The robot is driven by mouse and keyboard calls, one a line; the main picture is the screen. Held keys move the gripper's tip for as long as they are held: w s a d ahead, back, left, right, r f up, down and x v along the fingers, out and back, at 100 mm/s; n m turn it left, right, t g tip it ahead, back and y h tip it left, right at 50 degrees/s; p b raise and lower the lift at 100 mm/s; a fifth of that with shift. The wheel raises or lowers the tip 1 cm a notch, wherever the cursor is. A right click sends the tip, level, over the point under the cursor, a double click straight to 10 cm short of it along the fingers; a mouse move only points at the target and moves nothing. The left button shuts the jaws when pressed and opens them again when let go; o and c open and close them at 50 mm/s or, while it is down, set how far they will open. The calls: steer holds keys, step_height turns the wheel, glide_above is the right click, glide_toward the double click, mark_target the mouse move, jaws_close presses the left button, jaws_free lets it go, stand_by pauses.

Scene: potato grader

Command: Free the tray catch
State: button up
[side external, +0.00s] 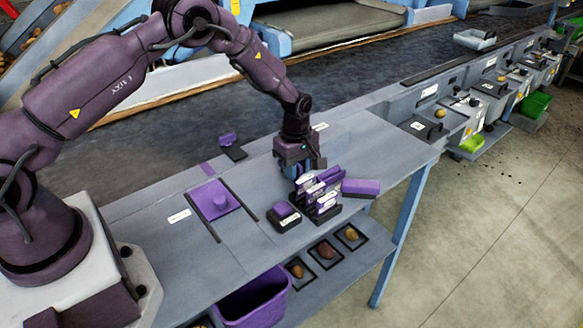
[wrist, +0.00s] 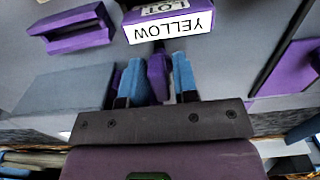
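My gripper (side external: 303,172) points down over the back of a dark rack (side external: 325,213) of purple and white labelled pieces. In the wrist view its two blue fingers (wrist: 158,82) stand apart. A narrow purple piece (wrist: 158,70) shows between them; I cannot tell if they touch it. A label block reading "LOT YELLOW" (wrist: 168,22) is just beyond the fingertips. A purple square plate with a round knob (side external: 215,201) lies between two dark rails on the bench, left of my gripper. I cannot tell which part is the tray catch.
A purple block on a black base (side external: 285,216) stands left of the rack, and a purple block (side external: 360,187) right of it. A small purple piece (side external: 230,146) stands behind. Potatoes sit in black-framed trays (side external: 326,252) below, near a purple bin (side external: 252,298). The bench's right part is clear.

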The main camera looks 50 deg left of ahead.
steer(key=n, duration=0.5)
steer(key=shift+n, duration=0.3)
steer(key=n, duration=0.4)
steer(key=o, duration=0.3)
steer(key=shift+r, duration=0.15)
steer(key=shift+r, duration=2.35)
